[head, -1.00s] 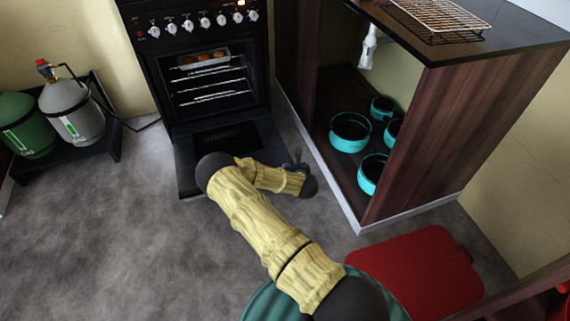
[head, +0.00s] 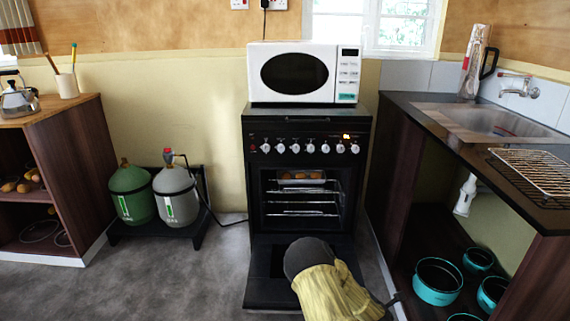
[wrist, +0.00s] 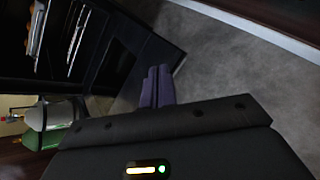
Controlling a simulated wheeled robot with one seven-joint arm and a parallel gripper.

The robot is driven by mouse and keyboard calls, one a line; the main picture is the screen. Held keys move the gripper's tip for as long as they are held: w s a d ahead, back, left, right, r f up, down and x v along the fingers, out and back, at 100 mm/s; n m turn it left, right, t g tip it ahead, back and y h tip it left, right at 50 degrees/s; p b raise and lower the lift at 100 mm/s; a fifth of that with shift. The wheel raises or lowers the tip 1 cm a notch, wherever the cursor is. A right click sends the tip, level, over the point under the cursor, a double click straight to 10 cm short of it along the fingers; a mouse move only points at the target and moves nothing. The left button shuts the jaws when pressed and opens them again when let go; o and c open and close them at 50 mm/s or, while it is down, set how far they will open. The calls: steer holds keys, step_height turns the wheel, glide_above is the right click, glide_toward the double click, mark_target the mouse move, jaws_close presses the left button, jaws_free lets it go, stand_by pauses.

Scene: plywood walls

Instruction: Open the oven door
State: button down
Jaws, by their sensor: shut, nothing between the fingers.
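The black oven (head: 306,180) stands against the back wall with its control knobs across the front. Its door (head: 270,293) is folded down flat, low over the floor, and the cavity is open, showing racks and a tray of food (head: 302,178) on the upper one. My arm covers the right part of the door in the head view. In the wrist view my gripper (wrist: 157,84) is shut and empty, its fingers together beside the lowered door's edge (wrist: 120,65), over the grey floor. I cannot tell whether they touch the door. The fingers are mostly hidden in the head view.
A white microwave (head: 305,73) sits on top of the oven. Gas bottles (head: 176,195) stand on a low black stand to the left. The sink counter (head: 430,120) with turquoise pots (head: 437,281) below is close on the right. The floor at left is clear.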

steer(key=s+a+r+m+g+y, duration=0.2)
steer(key=s+a+r+m+g, duration=0.35)
steer(key=s+r+m, duration=0.7)
steer(key=s+a+r+m+g+y, duration=0.1)
steer(key=s+a+r+m+g, duration=0.1)
steer(key=s+a+r+m, duration=0.85)
steer(key=s+d+r+m+p, duration=0.1)
steer(key=r+p, duration=1.7)
steer(key=s+d+r+m+p, duration=0.1)
steer(key=s+r+p, duration=0.1)
steer(key=r+p, duration=1.6)
steer(key=shift+d+r+m, duration=0.3)
steer(key=shift+r+m, duration=0.1)
steer(key=shift+r, duration=0.05)
steer(key=shift+s, duration=0.1)
steer(key=c, duration=2.2)
jaws_free()
steer(key=c, duration=1.4)
jaws_free()
